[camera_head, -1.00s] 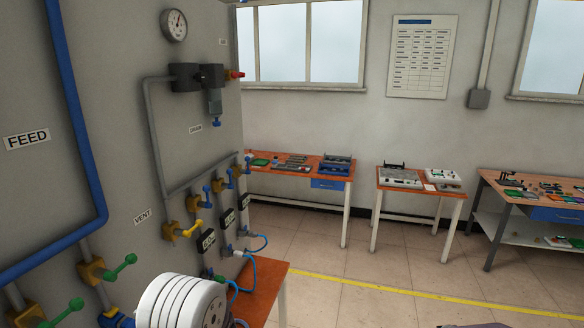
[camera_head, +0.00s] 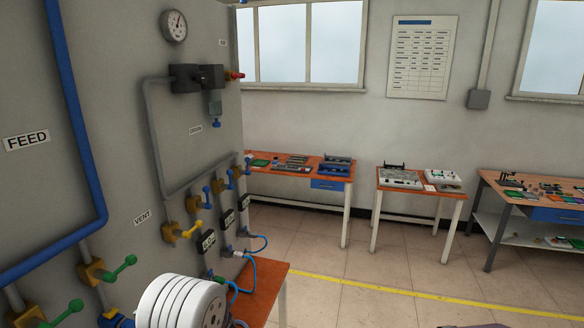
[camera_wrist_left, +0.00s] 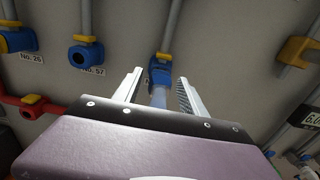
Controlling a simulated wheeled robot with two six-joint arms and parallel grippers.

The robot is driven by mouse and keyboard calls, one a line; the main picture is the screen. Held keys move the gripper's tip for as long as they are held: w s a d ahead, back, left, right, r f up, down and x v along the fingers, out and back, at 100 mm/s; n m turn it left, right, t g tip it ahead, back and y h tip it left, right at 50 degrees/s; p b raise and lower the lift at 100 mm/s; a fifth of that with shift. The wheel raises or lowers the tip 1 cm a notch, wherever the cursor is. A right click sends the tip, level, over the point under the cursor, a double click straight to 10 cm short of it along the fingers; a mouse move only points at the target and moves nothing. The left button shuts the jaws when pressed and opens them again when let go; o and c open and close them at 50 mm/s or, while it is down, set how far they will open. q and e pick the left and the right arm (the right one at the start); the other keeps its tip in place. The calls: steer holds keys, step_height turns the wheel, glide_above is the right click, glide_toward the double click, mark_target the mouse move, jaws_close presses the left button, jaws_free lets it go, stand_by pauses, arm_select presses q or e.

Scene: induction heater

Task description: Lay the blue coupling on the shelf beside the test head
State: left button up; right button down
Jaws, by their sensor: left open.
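In the left wrist view my left gripper (camera_wrist_left: 160,77) is open, its two fingers pointing at the grey panel. A blue fitting with a yellow collar (camera_wrist_left: 160,70) shows between the fingertips, with a pale blue piece (camera_wrist_left: 158,97) below it. I cannot tell whether the fingers touch it, or whether it is the blue coupling of the task. My gripper body hides what is below. The head view does not clearly show my left gripper, the shelf or the test head. My right gripper is not in view.
More blue fittings, one open-ended (camera_wrist_left: 86,56), and a red pipe (camera_wrist_left: 35,108) are close by on the panel. In the head view, valve handles (camera_head: 183,231) and blue hoses (camera_head: 252,265) stick out near an orange-brown surface (camera_head: 263,290). The floor (camera_head: 330,265) beyond is clear.

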arm_select(q)
jaws_close()
steer(key=shift+d, duration=0.1)
stand_by(1.5)
steer(key=shift+v, duration=2.95)
steer(key=d+f+m+t+h+b, duration=0.1)
steer(key=d+f, duration=0.4)
steer(key=f, duration=0.6)
steer(key=s+d+f+m+t+h+b, duration=0.1)
steer(key=d+f+t+b, duration=0.4)
steer(key=f, duration=0.6)
steer(key=shift+s+d+m+h+b, duration=0.35)
steer(key=shift+d+m+h, duration=0.25)
steer(key=shift+m, duration=0.6)
